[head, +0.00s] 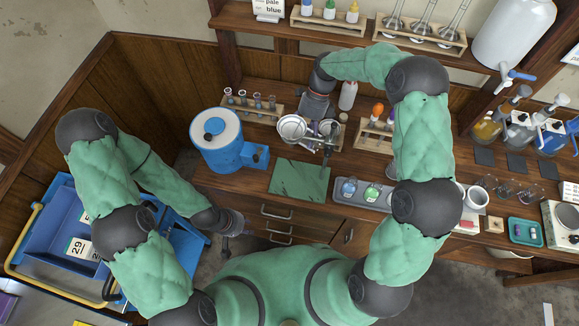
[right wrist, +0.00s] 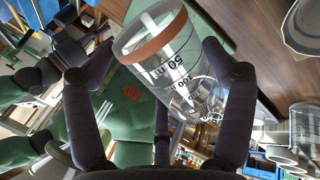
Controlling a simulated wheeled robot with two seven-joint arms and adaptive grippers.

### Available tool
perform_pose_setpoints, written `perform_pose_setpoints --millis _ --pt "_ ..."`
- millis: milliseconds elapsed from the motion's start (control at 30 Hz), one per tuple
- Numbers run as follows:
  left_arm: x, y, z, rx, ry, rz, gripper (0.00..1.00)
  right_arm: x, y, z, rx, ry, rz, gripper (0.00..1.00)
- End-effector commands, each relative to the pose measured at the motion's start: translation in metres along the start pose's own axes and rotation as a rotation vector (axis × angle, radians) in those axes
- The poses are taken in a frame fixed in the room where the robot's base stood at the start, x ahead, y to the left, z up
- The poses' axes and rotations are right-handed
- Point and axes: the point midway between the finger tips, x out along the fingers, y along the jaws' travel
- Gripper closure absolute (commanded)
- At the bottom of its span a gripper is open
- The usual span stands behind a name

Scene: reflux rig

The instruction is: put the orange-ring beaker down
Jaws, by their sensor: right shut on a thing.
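The orange-ring beaker (right wrist: 178,70) is clear glass with dark volume marks and an orange band near its rim. In the right wrist view it appears tilted between the dark fingers of my right gripper (right wrist: 157,50), which is shut on it. In the head view my right gripper (head: 318,106) is at the back of the bench, above the green mat's far edge; the beaker is hard to make out there. The green mat (head: 298,181) lies bare on the bench and shows behind the beaker. My left gripper (head: 240,225) is low before the drawers; its fingers are too small to read.
A blue drum-shaped device (head: 222,150) stands left of the mat. A metal pot (head: 292,128) and clamp hardware crowd the back edge. A grey tray (head: 345,203) with flasks lies right of the mat, and a test-tube rack (head: 250,108) stands behind. The mat is clear.

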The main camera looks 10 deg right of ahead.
Motion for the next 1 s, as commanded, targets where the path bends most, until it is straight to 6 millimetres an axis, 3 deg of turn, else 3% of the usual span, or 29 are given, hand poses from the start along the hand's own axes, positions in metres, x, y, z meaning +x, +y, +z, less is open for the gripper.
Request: perform_pose_setpoints --millis 100,433,600,1000 --pt "0.002 -0.001 0.000 0.000 0.000 0.000 0.69 0.026 -0.013 -0.001 0.003 0.002 0.003 0.51" --pt "0.006 -0.002 0.000 0.000 0.000 0.000 0.69 0.081 -0.042 -0.001 0.002 0.002 0.002 0.51" --pt "0.003 -0.001 0.000 0.000 0.000 0.000 0.69 0.089 -0.016 0.000 -0.001 0.000 -0.001 0.51" --pt "0.001 0.000 0.000 0.000 0.000 0.000 0.69 0.104 0.013 0.000 -0.001 0.001 0.000 0.51"
